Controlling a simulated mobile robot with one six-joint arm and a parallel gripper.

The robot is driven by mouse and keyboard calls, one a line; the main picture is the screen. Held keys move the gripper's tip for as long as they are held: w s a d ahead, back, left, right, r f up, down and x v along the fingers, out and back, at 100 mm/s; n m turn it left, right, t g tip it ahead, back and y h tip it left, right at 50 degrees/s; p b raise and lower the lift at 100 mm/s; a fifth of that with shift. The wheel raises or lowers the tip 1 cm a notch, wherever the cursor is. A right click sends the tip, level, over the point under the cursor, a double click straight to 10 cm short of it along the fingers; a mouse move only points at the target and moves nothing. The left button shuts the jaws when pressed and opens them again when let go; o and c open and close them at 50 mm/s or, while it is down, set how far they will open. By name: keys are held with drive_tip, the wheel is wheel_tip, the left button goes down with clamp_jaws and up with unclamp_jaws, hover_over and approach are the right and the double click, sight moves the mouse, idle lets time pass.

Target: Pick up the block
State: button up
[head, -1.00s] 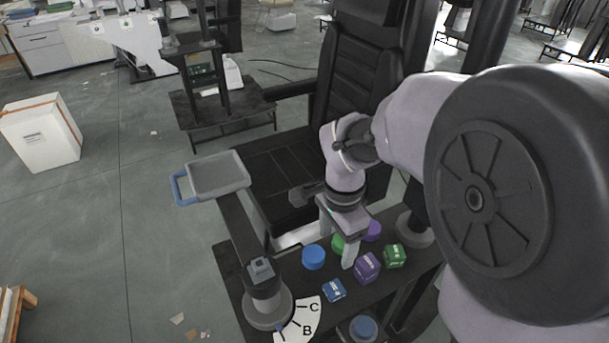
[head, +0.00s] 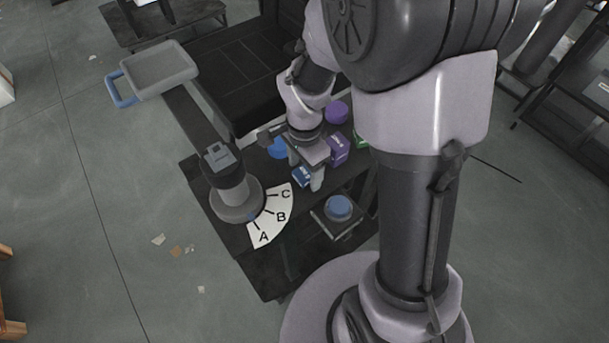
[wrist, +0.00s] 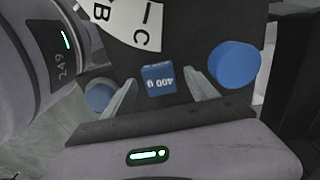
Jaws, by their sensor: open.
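A small blue block (head: 300,177) with white lettering sits on the dark table, and in the wrist view the block (wrist: 158,79) reads "400 g". My gripper (head: 305,175) points down over it, open and empty. In the wrist view my gripper (wrist: 159,77) has one finger on each side of the block, with a gap to both. How far the fingertips are above the table is hard to tell. A purple block (head: 339,150) stands just right of my gripper, and a green block (head: 361,140) is partly hidden by my arm.
A blue cylinder (head: 278,148) and a purple cylinder (head: 336,112) stand behind the block. A grey post (head: 232,190) with a white A-B-C dial (head: 270,220) is at left. A blue button (head: 338,207) is at the front. A grey tray (head: 158,66) is at back left.

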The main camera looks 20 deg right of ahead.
clamp_jaws()
